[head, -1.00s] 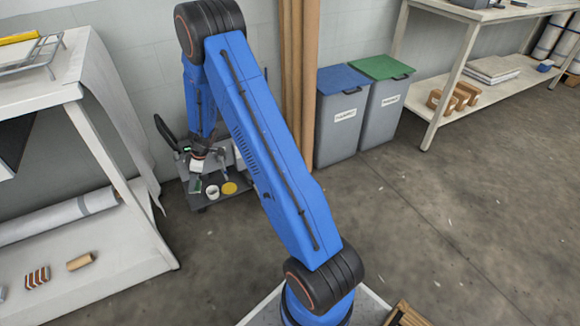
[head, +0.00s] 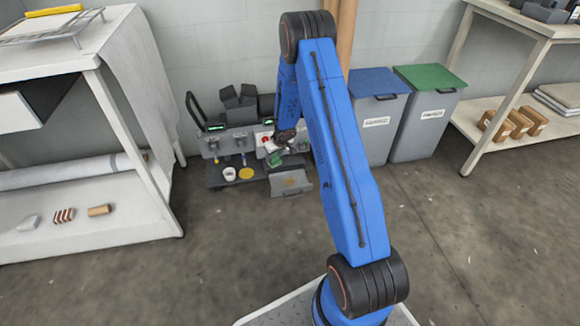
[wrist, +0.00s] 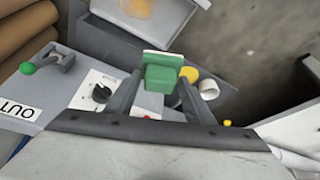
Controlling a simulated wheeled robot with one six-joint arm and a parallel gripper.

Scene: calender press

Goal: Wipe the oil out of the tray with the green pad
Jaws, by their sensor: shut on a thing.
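The green pad (wrist: 160,78) is held between the two fingers of my gripper (wrist: 162,88) in the wrist view, with a pale layer along its far edge. In the head view the pad (head: 274,160) shows small, in front of the machine. The grey tray (head: 291,190) sticks out low at the front of the machine, right of the pad. In the wrist view the tray (wrist: 182,8) shows only partly at the top edge, with an amber oil patch (wrist: 138,8) in it. The pad appears apart from the oil; its height above the tray is unclear.
The press (head: 228,143) stands by the wall on a dark base. A white cup (head: 229,174) and a yellow disc (head: 246,174) sit left of the tray. A white shelf bench (head: 150,190) is on the left, grey bins (head: 412,125) on the right. The floor in front is clear.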

